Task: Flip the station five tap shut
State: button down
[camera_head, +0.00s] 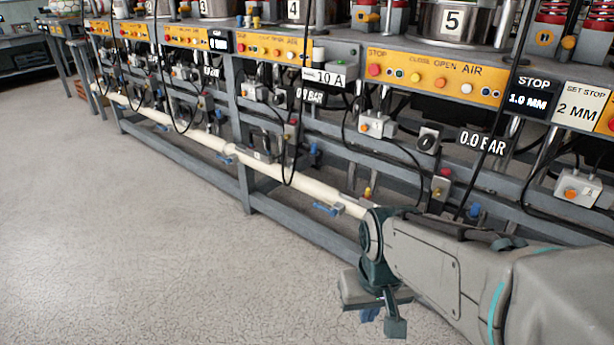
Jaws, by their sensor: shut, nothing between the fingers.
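The station five plate (452,21) is on the pot at the upper right, above an orange AIR panel (436,77). My gripper (379,309) hangs low at the bottom middle, shut and empty, in front of the lower frame. I cannot tell which lever belongs to station five. My arm hides the pipe's right end.
The grey bench frame (247,190) runs from far left to right, with a low rail near my gripper. Black cables (287,160) loop down in front. Switch boxes (376,125) and a 0.0 BAR display (482,143) sit above. The floor (130,240) at left is clear.

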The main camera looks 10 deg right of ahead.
aim_at(332, 214)
jog(key=u, duration=0.55)
jog(key=i, duration=1.05)
jog(key=z, duration=0.3)
